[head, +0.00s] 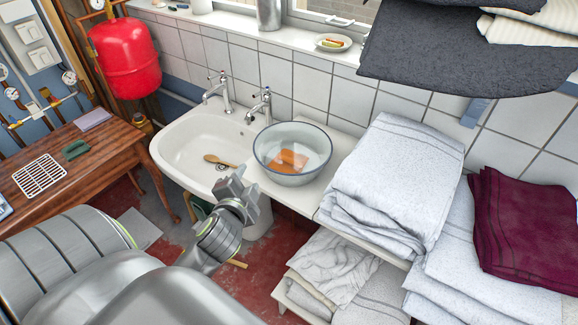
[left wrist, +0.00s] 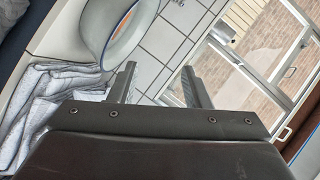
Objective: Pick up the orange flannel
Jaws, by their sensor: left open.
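The orange flannel (head: 288,160) lies inside a round white bowl with a blue rim (head: 262,168). The bowl stands at the right end of the sink, on the pale worktop. My left gripper (head: 238,186) is open and empty, in front of the bowl and over the sink's front edge in the head view. In the left wrist view its two fingers (left wrist: 158,72) stand apart with nothing between them. The bowl (left wrist: 145,20) is at upper left there, with a bit of orange (left wrist: 121,20) showing inside. My right gripper is not in view.
The white sink (head: 170,146) has two taps (head: 222,92) and holds a wooden spoon (head: 218,160). Folded pale towels (head: 395,180) are stacked right of the bowl, with maroon ones (head: 525,220) beyond. A dark grey towel (head: 450,55) overhangs at upper right. A wooden table (head: 100,160) stands left.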

